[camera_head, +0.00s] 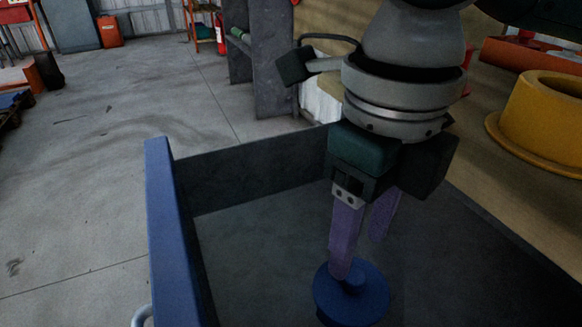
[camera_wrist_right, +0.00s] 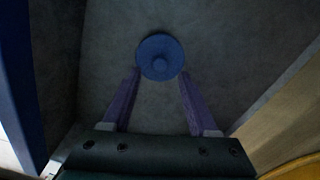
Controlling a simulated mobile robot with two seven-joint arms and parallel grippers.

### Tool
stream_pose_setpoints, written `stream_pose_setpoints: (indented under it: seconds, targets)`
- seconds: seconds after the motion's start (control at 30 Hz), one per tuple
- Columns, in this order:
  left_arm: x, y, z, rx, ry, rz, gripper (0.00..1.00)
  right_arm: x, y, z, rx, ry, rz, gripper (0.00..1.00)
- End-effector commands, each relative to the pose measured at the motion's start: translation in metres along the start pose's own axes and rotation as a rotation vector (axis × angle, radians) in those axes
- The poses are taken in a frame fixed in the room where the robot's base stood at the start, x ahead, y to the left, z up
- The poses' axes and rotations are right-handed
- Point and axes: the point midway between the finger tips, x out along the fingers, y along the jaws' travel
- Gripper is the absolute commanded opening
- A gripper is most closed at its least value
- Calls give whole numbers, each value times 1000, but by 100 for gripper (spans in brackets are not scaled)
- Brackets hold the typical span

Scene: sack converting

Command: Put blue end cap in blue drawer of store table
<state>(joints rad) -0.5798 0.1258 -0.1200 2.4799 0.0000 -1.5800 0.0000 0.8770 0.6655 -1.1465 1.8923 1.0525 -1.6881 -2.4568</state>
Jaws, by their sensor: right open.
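The blue end cap (camera_head: 350,298) is a round disc with a small raised knob. It lies on the floor of the open blue drawer (camera_head: 160,215), which has a blue front and dark grey inner walls. My right gripper (camera_head: 362,258) is open, with its purple fingers pointing down into the drawer just above the cap. In the right wrist view the cap (camera_wrist_right: 160,57) shows beyond the fingertips of the right gripper (camera_wrist_right: 158,80), in line with the gap between them and apart from both fingers. My left gripper is not in view.
A yellow flanged part (camera_head: 545,115) stands on the tan surface (camera_head: 470,150) at the right. An orange-red tray (camera_head: 530,58) lies behind it. A dark grey cabinet (camera_head: 270,60) stands behind the drawer. The concrete floor (camera_head: 70,180) at the left is mostly clear.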

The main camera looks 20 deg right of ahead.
Motion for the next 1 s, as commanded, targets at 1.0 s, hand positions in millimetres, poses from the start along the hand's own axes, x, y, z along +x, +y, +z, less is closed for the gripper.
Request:
stream_pose_setpoints:
  seconds: [1.0]
  targets:
    - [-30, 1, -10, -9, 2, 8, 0, -65, 7, 0, 40, -10, 15, 60]
